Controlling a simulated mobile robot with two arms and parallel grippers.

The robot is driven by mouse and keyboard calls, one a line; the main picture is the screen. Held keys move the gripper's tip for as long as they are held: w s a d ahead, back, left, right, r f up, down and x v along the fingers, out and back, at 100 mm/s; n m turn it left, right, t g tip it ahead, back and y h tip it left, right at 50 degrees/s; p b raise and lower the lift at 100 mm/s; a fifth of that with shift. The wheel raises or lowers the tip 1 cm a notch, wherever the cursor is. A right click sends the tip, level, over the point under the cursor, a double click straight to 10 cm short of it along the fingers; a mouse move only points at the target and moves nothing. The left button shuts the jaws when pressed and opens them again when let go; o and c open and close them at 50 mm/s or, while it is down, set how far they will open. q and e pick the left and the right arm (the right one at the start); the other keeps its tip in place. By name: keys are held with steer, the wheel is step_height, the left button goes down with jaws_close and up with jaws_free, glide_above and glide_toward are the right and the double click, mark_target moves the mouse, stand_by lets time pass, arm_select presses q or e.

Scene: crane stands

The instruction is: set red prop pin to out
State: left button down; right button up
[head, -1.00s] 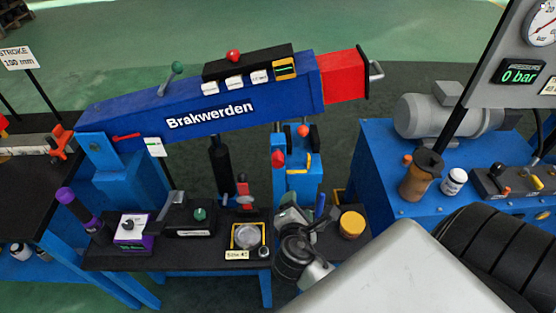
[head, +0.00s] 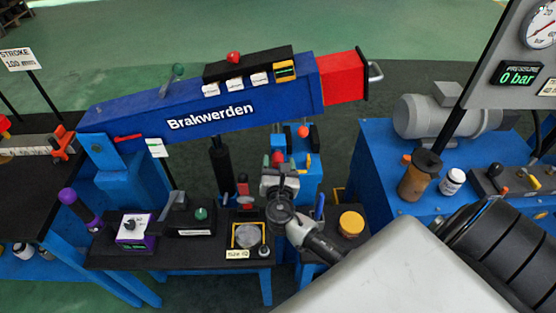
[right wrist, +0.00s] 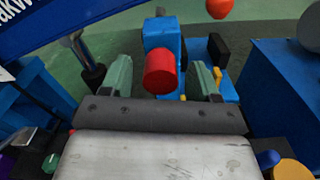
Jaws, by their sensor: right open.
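The red pin (head: 277,158) is a short cylindrical knob on the front of the blue prop stand (head: 312,185), below the red end of the boom. In the right wrist view, the pin (right wrist: 160,72) stands between the two greenish fingers of my right gripper (right wrist: 161,78), with a visible gap on each side. My right gripper (head: 279,172) is open, just in front of the stand, and hides part of it in the head view. How far the pin sticks out is hard to tell. My left gripper is not in view.
The blue boom (head: 200,108) slopes above. An orange-red ball (head: 303,131) is behind the pin. A black cylinder (head: 221,165) stands to the left. A low bench (head: 180,252) holds control boxes and a yellow-capped jar (head: 351,223). The pump unit (head: 385,165) is to the right.

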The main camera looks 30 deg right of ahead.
steer(key=shift+w+d, duration=0.25)
steer(key=shift+w, duration=0.15)
jaws_close()
steer(key=p+v, duration=0.1)
steer(key=v, duration=0.8)
steer(key=shift+f, duration=0.15)
steer(key=shift+a, duration=0.15)
steer(key=shift+c, duration=1.2)
jaws_free()
steer(key=shift+s, duration=0.1)
steer(key=shift+o, duration=1.2)
steer(key=shift+s, duration=0.1)
